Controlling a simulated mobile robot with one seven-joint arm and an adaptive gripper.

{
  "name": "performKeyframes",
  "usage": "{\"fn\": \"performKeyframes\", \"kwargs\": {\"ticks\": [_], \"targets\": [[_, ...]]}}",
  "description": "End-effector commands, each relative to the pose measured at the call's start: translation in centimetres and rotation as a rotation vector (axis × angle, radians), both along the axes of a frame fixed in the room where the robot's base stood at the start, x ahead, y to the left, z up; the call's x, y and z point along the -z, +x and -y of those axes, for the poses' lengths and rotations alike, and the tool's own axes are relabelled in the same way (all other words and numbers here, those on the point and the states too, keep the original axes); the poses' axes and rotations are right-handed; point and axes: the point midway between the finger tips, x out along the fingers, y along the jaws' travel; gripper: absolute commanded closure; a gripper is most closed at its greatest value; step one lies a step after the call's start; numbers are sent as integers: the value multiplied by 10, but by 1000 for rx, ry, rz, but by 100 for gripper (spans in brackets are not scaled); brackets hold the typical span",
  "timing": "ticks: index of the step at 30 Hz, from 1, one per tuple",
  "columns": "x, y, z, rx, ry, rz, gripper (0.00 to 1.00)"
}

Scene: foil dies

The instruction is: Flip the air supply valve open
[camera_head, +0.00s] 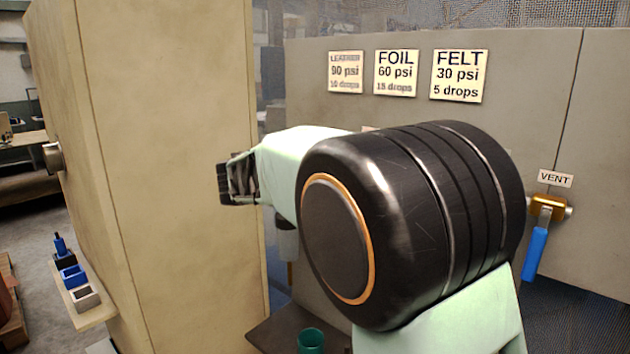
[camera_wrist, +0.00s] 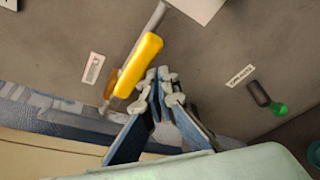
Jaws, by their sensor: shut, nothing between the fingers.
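A lever valve with a yellow handle (camera_wrist: 138,66) is on the grey panel in the wrist view. The handle slants from lower left to upper right. Its small label (camera_wrist: 93,68) is too small to read, so I cannot tell its name for sure. My gripper (camera_wrist: 158,80) is shut and empty, its fingertips just right of the handle's lower part. I cannot tell whether they touch it. In the head view my arm covers the middle of the panel, and this valve is hidden.
A valve with a blue handle (camera_head: 536,253) hangs under the VENT label (camera_head: 555,179) at the right. A green knob (camera_wrist: 279,109) sits on the panel, right of my fingers. Pressure signs (camera_head: 397,73) are above my arm. A tall beige cabinet (camera_head: 150,150) stands at the left.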

Motion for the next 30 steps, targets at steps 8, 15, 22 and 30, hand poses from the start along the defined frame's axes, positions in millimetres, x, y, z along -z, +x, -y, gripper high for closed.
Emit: {"fn": "performKeyframes", "kwargs": {"ticks": [8, 15, 22, 30], "targets": [[-12, -1, 3, 5, -1, 8, 100], [-16, -1, 4, 6, -2, 12, 100], [-18, -1, 5, 7, -2, 16, 100], [-5, 1, 6, 9, -3, 14, 100]]}}
